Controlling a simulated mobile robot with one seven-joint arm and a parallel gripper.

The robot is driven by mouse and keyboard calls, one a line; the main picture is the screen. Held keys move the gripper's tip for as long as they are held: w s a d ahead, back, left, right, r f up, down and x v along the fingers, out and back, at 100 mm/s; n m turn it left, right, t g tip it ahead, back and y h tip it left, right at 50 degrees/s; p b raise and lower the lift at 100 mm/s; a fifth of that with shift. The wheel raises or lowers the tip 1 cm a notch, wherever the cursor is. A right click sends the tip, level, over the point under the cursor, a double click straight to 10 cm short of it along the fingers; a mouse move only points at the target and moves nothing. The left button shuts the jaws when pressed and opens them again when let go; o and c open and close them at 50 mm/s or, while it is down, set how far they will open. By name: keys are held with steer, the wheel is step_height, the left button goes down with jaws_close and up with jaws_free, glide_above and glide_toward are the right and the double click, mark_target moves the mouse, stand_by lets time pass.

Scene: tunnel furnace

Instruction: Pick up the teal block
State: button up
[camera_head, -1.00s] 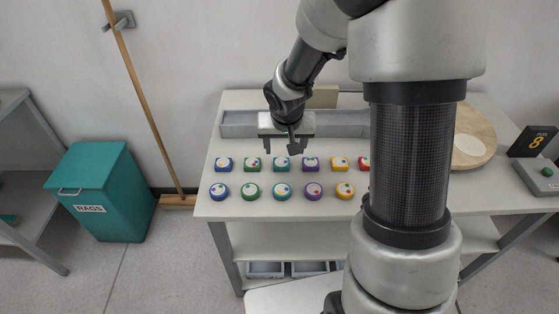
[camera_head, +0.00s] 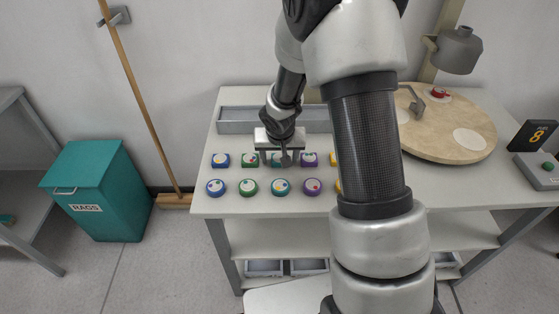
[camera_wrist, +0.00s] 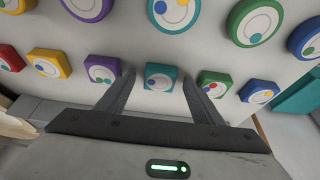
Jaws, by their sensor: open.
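The teal block (camera_wrist: 152,88) is a small square with a white round face bearing coloured dots. In the wrist view it lies between the two fingers of my gripper (camera_wrist: 158,82), with a gap on each side. In the head view the teal block (camera_head: 276,161) stands in the back row on the table, between a green and a purple square block, partly hidden by the fingers. My gripper (camera_head: 281,160) is open and empty, pointing down over it. Its exact height above the block is hard to tell.
Close neighbours are the green square block (camera_wrist: 214,85) and the purple square block (camera_wrist: 103,69). A front row of round blocks includes a teal one (camera_head: 280,187). A grey tray (camera_head: 237,121) lies behind. A round wooden board (camera_head: 433,135) is at right.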

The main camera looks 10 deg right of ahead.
steer(key=c, duration=1.2)
